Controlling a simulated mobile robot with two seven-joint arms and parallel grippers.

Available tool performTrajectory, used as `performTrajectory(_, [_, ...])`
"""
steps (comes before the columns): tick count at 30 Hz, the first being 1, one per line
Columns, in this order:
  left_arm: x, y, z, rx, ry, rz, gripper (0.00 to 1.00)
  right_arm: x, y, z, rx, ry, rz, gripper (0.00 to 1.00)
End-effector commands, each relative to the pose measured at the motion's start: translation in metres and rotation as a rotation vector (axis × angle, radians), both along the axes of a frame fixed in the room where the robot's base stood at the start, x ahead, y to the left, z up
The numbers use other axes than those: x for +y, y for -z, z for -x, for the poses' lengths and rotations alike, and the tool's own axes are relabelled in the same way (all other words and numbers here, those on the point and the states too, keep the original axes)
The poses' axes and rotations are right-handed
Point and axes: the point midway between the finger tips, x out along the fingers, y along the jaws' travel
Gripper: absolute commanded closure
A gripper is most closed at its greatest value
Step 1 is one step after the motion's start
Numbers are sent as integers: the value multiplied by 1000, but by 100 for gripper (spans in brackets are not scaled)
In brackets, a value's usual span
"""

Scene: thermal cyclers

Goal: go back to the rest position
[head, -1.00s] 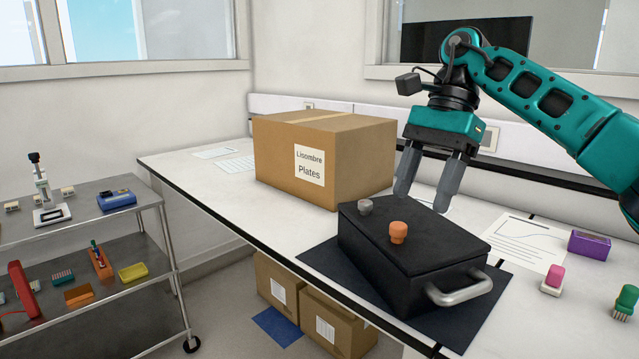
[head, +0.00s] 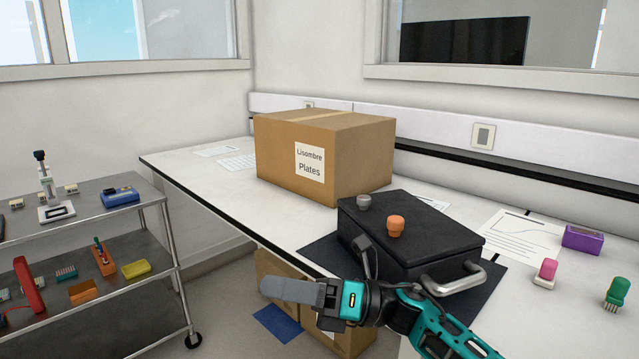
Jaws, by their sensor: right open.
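My right gripper (head: 292,290) shows at the bottom middle of the head view, in front of the bench's front edge. Its grey fingers point left and are seen from the side, and nothing shows between them. It is open. My right arm comes in from the bottom right. The black thermal cycler (head: 415,235) sits behind it on a dark mat, with its lid down, an orange knob (head: 396,226), a grey knob (head: 363,202) and a silver front handle (head: 452,281). My left gripper is not in view.
The white bench (head: 215,182) carries a cardboard box (head: 345,165) marked "Lisombre Plates". A pink-topped item (head: 546,271), a green item (head: 617,293) and a purple box (head: 583,239) stand at the right. A metal cart (head: 90,210) stands at the left. Cardboard boxes (head: 350,342) lie under the bench.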

Motion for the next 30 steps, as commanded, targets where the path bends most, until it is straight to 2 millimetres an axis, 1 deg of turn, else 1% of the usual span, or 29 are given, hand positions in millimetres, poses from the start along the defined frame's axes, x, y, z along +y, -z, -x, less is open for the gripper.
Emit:
performTrajectory(1, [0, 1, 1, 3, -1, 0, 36, -3, 9, 1, 134, 50, -69, 40])
performTrajectory(5, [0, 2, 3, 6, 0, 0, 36, -23, 31, -6, 489, 183, -246, 40])
performTrajectory(6, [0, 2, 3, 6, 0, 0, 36, -31, 41, -7, 601, 223, -300, 40])
performTrajectory(8, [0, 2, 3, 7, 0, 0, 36, -46, 58, -9, 768, 283, -380, 40])
performTrajectory(9, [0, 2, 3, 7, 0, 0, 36, -57, 71, -9, 880, 322, -433, 40])
performTrajectory(11, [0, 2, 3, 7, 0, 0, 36, -75, 94, -7, 1050, 384, -514, 40])
performTrajectory(12, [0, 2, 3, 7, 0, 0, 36, -87, 110, -3, 1162, 423, -569, 40])
performTrajectory(14, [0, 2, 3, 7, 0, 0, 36, -106, 137, 4, 1329, 484, -654, 40])
performTrajectory(15, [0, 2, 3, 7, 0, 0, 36, -119, 155, 12, 1438, 525, -710, 40])
performTrajectory(17, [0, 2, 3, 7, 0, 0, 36, -139, 183, 27, 1599, 588, -797, 40])
performTrajectory(18, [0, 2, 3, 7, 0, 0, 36, -152, 202, 39, 1705, 629, -856, 40])
performTrajectory(20, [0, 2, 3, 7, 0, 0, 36, -170, 230, 60, 1856, 693, -947, 40])
performTrajectory(21, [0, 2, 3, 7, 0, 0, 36, -181, 247, 76, 1949, 735, -1004, 40])
performTrajectory(23, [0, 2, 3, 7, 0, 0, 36, -196, 268, 99, 2070, 793, -1085, 40])
performTrajectory(24, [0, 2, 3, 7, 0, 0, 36, -204, 281, 114, 2142, 829, -1133, 40])
performTrajectory(27, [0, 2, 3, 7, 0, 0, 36, -220, 302, 146, 2273, 902, -1232, 40])
performTrajectory(30, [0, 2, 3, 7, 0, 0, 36, -228, 313, 165, 2346, 945, -1291, 40])
